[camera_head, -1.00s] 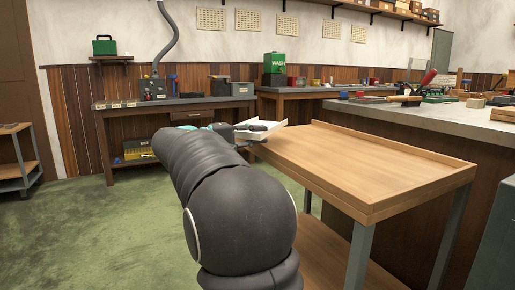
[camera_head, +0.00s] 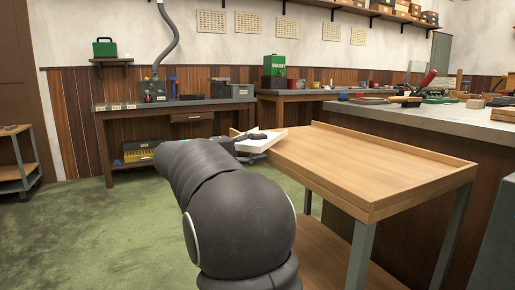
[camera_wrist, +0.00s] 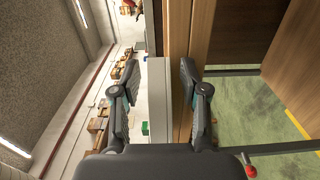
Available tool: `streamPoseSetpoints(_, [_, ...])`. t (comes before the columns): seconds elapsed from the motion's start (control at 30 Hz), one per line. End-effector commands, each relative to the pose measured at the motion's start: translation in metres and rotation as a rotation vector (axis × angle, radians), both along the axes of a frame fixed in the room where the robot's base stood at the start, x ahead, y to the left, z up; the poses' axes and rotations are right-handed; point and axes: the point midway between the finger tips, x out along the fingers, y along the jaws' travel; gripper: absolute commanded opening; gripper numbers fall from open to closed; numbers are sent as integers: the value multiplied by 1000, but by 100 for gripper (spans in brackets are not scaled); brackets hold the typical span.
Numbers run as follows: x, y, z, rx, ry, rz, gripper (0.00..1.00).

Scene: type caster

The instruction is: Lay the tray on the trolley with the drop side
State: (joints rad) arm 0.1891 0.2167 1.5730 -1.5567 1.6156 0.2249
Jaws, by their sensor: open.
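The trolley (camera_head: 375,165) has a pale wooden top with raised rims, on grey legs. A small white tray (camera_head: 270,141) is at the far left end of its top in the head view, looking slightly tilted. Whether it rests fully on the top is hard to tell. My gripper (camera_head: 250,137) is at the tray's left part, its fingers partly hidden behind my arm. In the wrist view my gripper (camera_wrist: 158,75) is open, with one finger on each side of a pale strip, seemingly the tray (camera_wrist: 157,105). The drop side is not clearly visible.
A workbench (camera_head: 420,115) with tools stands close behind and right of the trolley. Another bench (camera_head: 205,102) stands along the back wall. A small shelf stand (camera_head: 15,165) is at the far left. The green floor (camera_head: 105,225) at left is clear.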

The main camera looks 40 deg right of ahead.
Motion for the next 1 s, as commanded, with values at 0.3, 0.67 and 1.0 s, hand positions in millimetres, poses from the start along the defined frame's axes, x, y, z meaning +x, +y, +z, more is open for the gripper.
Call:
streamPoseSetpoints(0.3, [7,26,4,0,1,5,44])
streamPoseSetpoints(0.67, [24,93,4,0,1,4,44])
streamPoseSetpoints(1.0, [28,117,4,0,0,0,44])
